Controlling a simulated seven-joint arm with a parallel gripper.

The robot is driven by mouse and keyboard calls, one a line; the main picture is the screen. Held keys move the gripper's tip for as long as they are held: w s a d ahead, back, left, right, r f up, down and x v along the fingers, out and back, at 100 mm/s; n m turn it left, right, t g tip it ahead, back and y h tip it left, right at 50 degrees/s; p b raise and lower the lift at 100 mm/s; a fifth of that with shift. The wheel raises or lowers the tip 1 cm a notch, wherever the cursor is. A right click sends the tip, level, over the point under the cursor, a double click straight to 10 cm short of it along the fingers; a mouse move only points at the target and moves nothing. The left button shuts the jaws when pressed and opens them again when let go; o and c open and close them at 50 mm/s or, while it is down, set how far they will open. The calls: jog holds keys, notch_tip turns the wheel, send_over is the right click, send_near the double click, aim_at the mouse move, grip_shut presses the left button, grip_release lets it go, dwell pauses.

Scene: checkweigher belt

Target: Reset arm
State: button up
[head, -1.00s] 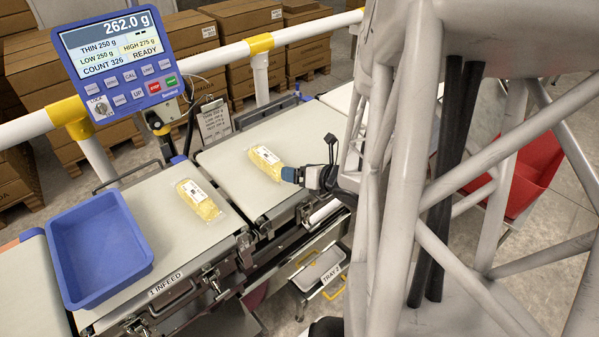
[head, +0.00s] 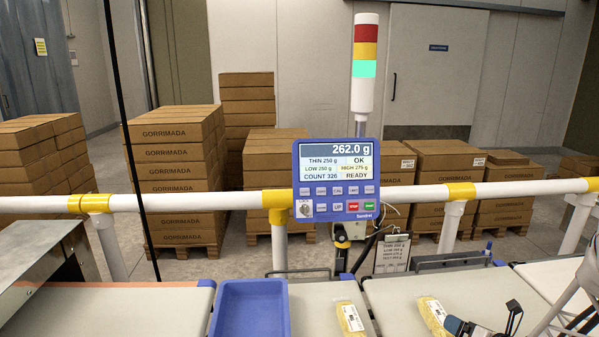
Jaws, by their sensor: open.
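My gripper (head: 456,325) shows at the lower right edge of the head view, its blue fingertips close to the right side of a yellow packet with a white label (head: 432,314) on the weighing belt. Whether they touch cannot be told. The jaws are open, and nothing shows held. A second yellow packet (head: 350,318) lies on the infeed belt (head: 312,300). Only a little of my arm is in view at the right.
A blue tray (head: 250,306) sits left of the infeed packet. The blue weigher display (head: 336,180) reads 262.0 g, OK, READY. The signal tower (head: 364,70) is lit green. A white and yellow rail (head: 400,193) runs behind the belts; stacked cartons (head: 180,170) stand beyond.

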aim_at(442, 321)
jog(key=shift+m+h, duration=0.4)
jog(key=shift+m, duration=0.5)
jog(key=w, duration=0.2)
jog(key=w+r, duration=0.1)
jog(key=shift+w+r, duration=0.2)
jog(key=shift+w, duration=0.2)
jog(key=r+m, duration=0.1)
jog(key=a+r+m+h, duration=0.1)
jog(key=w+r+m+g, duration=0.1)
jog(key=shift+a+r+m+h, duration=0.15)
jog(key=shift+r+m+h, duration=0.05)
jog(key=shift+m+h, duration=0.2)
jog(key=s+a+r+m+g+h, duration=0.3)
jog(key=a+r+m, duration=0.4)
jog(key=m, duration=0.4)
jog(key=s+a+r+m+g+y, duration=0.1)
jog(key=s+a+r+m+g, duration=0.2)
jog(key=s+a+m, duration=0.4)
jog(key=s+a+r+m+g+y, duration=0.2)
jog(key=s+a+r+m, duration=0.4)
jog(key=s+a, duration=0.5)
jog(key=shift+s+r+m+g, duration=0.2)
jog(key=shift+s+m+g, duration=0.4)
jog(key=shift+m+g, duration=0.45)
